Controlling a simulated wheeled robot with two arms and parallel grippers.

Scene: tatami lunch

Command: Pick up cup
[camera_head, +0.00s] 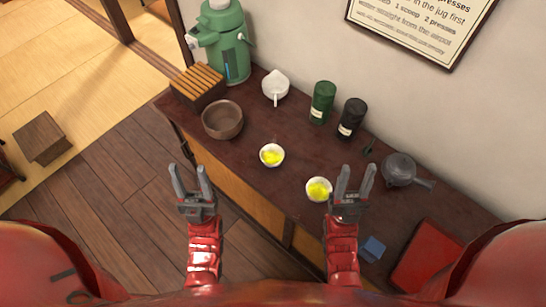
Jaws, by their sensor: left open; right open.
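Two small white cups with yellow-green contents stand upright on the dark counter. The left cup (271,155) is near the middle of the counter, to the right of the brown bowl. The right cup (318,189) is closer to the front edge. My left gripper (191,177) is open and empty, left of both cups and in front of the counter's edge. My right gripper (355,178) is open and empty, just right of the right cup. Its left finger appears close to that cup; I cannot tell whether they touch.
The counter (240,178) also holds a brown bowl (222,120), a slatted wooden box (197,88), a green air pot (222,45), a white jug (275,86), a green canister (322,102), a black canister (352,118), a grey pot (399,169), a blue cloth (372,248) and a red tray (425,262).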

